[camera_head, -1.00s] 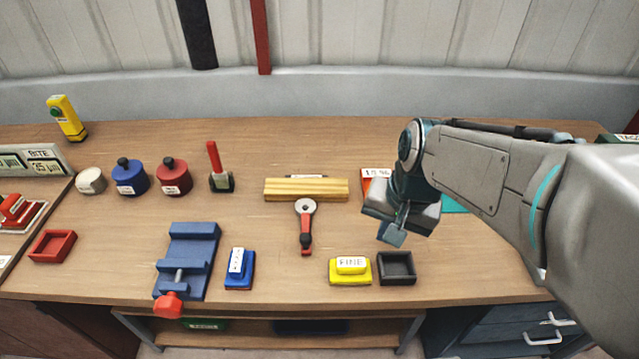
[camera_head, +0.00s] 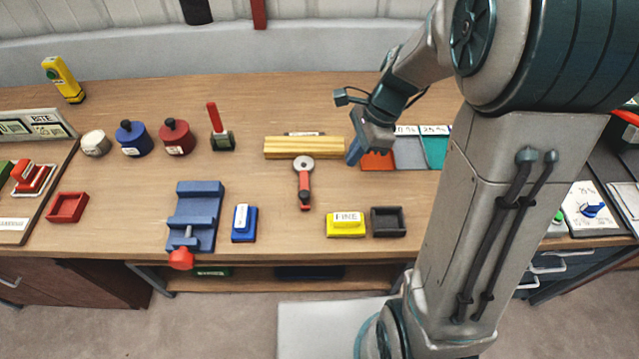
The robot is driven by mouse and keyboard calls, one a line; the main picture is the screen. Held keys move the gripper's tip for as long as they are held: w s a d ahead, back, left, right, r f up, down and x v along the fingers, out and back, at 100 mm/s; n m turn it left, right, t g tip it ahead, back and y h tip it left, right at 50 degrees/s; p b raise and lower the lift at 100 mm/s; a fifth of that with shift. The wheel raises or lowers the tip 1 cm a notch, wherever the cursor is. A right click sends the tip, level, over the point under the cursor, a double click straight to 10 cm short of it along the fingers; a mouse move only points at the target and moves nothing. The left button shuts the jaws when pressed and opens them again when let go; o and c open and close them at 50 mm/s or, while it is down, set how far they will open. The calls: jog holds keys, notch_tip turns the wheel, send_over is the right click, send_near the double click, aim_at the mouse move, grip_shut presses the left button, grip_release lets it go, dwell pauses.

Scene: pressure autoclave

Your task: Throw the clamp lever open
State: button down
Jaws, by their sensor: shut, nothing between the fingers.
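An upright red lever (camera_head: 213,116) stands on a small dark base (camera_head: 222,141) left of the middle of the bench; it looks like the clamp lever, but I cannot tell for sure. A blue vise-like block (camera_head: 194,215) with a red knob (camera_head: 181,259) sits at the front left. A red-handled tool with a round grey head (camera_head: 304,181) lies flat at the middle. My gripper (camera_head: 354,151) is shut and empty, pointing down by the right end of a wooden block. It is well to the right of the upright lever and touches none of these visibly.
The yellow wooden block (camera_head: 300,148) lies between my gripper and the upright lever. Coloured plates (camera_head: 410,152) lie right of my gripper. Blue and yellow blocks (camera_head: 345,226) and a black tray (camera_head: 388,222) line the front. Several lidded pots (camera_head: 131,139) stand at left.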

jog(key=x, duration=1)
jog(key=shift+d, duration=0.1)
jog(key=a, duration=0.1)
jog(key=a+p, duration=0.1)
jog(key=a, duration=0.1)
jog(key=shift+s+a, duration=0.15)
jog(key=shift+s, duration=0.15)
jog(key=shift+a+f+p, duration=0.15)
jog(key=shift+a+p, duration=0.15)
jog(key=shift+a, duration=0.05)
